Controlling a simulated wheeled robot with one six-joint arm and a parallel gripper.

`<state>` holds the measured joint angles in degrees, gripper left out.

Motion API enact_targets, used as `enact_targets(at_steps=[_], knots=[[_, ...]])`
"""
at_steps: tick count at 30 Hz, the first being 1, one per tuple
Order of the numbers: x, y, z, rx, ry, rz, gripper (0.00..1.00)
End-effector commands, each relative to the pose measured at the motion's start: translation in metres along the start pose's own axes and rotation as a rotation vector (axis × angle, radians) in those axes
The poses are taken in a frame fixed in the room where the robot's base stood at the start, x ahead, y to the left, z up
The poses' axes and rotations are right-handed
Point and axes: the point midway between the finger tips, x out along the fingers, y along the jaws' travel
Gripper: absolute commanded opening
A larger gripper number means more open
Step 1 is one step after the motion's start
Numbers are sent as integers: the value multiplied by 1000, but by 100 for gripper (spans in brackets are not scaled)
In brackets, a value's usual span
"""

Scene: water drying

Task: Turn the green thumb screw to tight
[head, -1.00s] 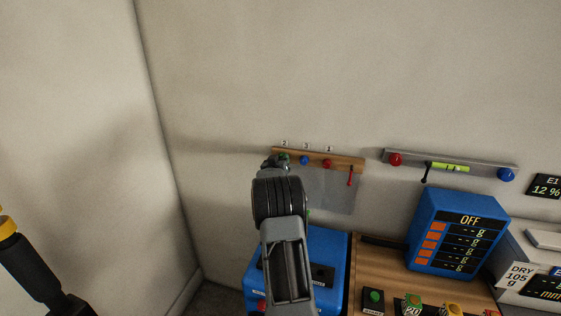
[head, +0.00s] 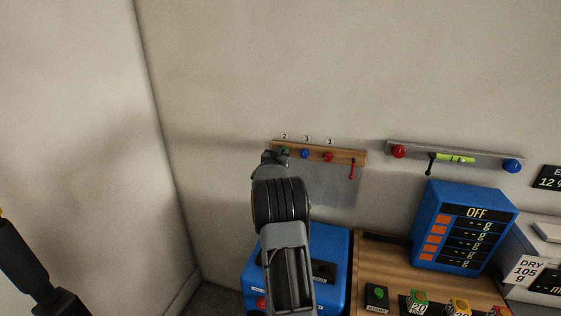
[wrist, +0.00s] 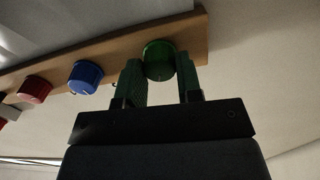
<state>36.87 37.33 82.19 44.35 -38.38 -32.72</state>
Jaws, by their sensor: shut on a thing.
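The green thumb screw (wrist: 159,61) is the end knob on a wooden rail (wrist: 120,53) in the wrist view. My gripper (wrist: 160,80) has one finger on each side of it and is shut on it. In the head view the green screw (head: 285,151) shows only partly behind my gripper (head: 275,156), below the label 2. A blue knob (wrist: 85,77) and a red knob (wrist: 35,89) sit along the same rail. How tight the screw is cannot be told.
A grey sheet (head: 335,184) hangs below the wooden rail, with a red lever (head: 351,170) at its right. A grey bar (head: 480,160) with a level and two knobs is further right. A blue box (head: 335,245), a blue scale display (head: 450,235) and a wooden bench (head: 375,265) lie below.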

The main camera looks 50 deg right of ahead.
Motion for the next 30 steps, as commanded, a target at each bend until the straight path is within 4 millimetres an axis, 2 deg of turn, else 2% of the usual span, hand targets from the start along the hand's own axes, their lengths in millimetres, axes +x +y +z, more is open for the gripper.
enact_targets(at_steps=[1, 30], knots=[[0, 1, 5, 46, 4, 0, 9], [0, 2, 3, 969, 2, -1, 9]])
